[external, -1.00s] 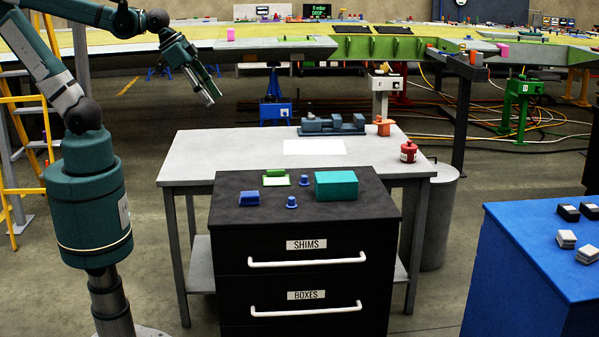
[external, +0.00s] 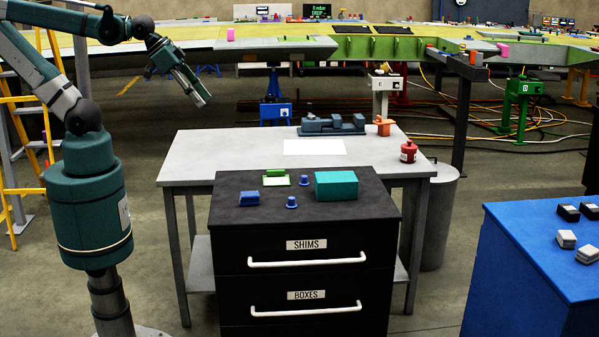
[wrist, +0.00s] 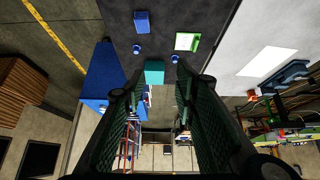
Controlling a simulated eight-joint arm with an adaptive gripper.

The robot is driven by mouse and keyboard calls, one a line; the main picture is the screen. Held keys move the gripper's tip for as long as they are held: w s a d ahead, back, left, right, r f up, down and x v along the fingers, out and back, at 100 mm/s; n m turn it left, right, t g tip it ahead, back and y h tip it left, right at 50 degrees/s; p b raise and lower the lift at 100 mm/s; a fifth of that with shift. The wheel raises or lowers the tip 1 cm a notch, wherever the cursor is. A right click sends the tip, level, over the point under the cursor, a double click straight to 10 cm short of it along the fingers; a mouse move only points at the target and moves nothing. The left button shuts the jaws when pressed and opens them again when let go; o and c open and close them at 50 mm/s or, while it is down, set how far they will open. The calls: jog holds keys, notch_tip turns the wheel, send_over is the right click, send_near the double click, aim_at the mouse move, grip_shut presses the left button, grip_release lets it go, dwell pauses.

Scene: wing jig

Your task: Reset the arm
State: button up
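My gripper (external: 201,99) hangs in the air at the upper left of the external view, left of and above the grey table, touching nothing. In the wrist view its two dark fingers (wrist: 155,85) stand wide apart with nothing between them but the distant scene. My arm reaches up from the teal base at the left and bends down at the wrist.
A black cabinet (external: 240,225) holds a teal box (external: 336,185), blue pieces and a green-edged tray. Behind it the grey table (external: 220,150) carries a vise (external: 333,124), a white sheet (external: 315,147) and a red can (external: 408,152). A blue cabinet (external: 530,255) stands right.

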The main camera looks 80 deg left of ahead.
jog(key=shift+f+b, duration=2.65)
jog(key=shift+f, duration=0.25)
